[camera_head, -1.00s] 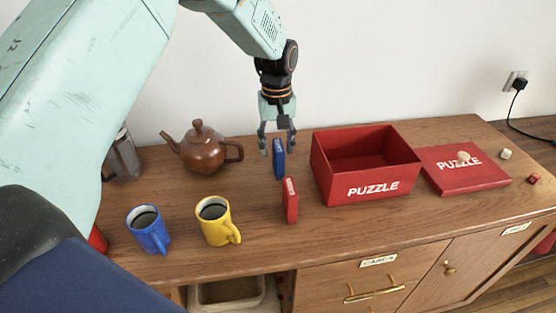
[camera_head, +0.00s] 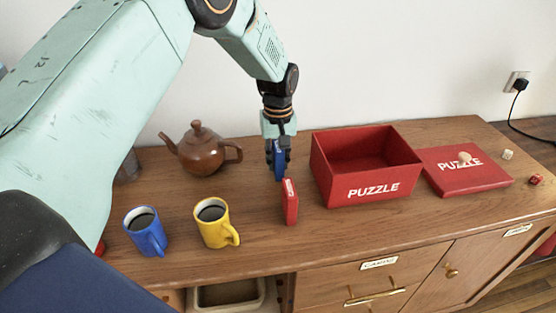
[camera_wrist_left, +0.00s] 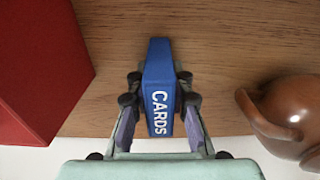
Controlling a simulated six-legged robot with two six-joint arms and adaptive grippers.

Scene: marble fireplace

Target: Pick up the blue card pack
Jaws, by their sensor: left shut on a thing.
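The blue card pack (camera_head: 279,160) stands upright on the wooden cabinet top, left of the red puzzle box. My left gripper (camera_head: 278,152) has come down over it from above and is shut on it, one finger on each side. In the left wrist view the pack (camera_wrist_left: 158,90) shows its "CARDS" lettering between the fingers of my left gripper (camera_wrist_left: 158,105). The pack's lower end appears at or close to the wood; I cannot tell whether it touches. My right gripper is not in view.
A red card pack (camera_head: 290,202) stands just in front. The open puzzle box (camera_head: 375,190) and its lid (camera_head: 470,178) are to the right. A brown teapot (camera_head: 200,150), a blue mug (camera_head: 146,232) and a yellow mug (camera_head: 216,225) are to the left. Small dice lie at the right.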

